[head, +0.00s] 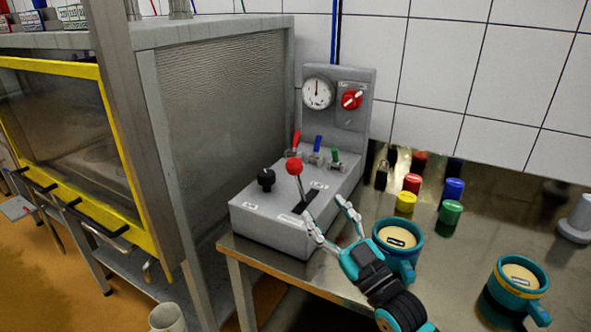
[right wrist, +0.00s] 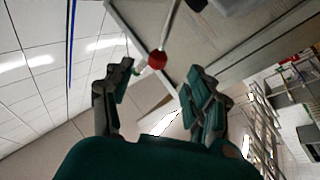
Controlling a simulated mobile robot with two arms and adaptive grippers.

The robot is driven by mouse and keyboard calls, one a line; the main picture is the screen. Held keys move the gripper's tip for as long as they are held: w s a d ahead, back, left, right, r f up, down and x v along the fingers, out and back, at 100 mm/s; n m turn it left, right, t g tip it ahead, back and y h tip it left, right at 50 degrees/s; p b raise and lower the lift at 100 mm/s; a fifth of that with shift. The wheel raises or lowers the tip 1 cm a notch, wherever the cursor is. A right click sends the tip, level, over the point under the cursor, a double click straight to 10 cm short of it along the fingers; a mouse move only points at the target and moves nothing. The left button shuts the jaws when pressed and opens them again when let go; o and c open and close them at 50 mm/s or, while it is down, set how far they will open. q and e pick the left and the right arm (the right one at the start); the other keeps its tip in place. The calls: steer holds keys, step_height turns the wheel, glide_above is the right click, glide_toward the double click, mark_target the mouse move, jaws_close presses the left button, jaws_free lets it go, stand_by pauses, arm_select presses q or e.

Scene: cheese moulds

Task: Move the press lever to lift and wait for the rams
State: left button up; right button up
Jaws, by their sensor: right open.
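The press lever (head: 294,166), a red ball on a metal rod, stands in a dark slot on the sloped top of a grey control box (head: 262,225). It leans slightly left in the head view. My right gripper (head: 323,207) is open and empty, just right of and in front of the lever, its fingers pointing at the box. In the right wrist view the red ball (right wrist: 157,60) shows between and beyond the open fingertips (right wrist: 162,76), with no contact visible. The lever's slot labels are too small to read. No rams can be made out. My left gripper is out of view.
Small red, blue and green levers and a black knob (head: 266,179) share the box. A gauge (head: 318,92) and red switch (head: 351,99) stand behind. A yellow-framed cabinet (head: 137,190) stands left.

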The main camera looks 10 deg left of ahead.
mark_target(298, 175)
steer(key=p+x, duration=0.1)
steer(key=x, duration=0.9)
steer(key=shift+w+a+r, duration=0.1)
steer(key=shift+w+a, duration=0.05)
steer(key=shift+w+a+r, duration=0.1)
steer(key=shift+w+a, duration=0.15)
steer(key=shift+w, duration=0.05)
steer(key=shift+w+a+r, duration=0.15)
steer(key=shift+w+a, duration=0.05)
steer(key=shift+c, duration=0.3)
steer(key=c, duration=0.9)
jaws_close()
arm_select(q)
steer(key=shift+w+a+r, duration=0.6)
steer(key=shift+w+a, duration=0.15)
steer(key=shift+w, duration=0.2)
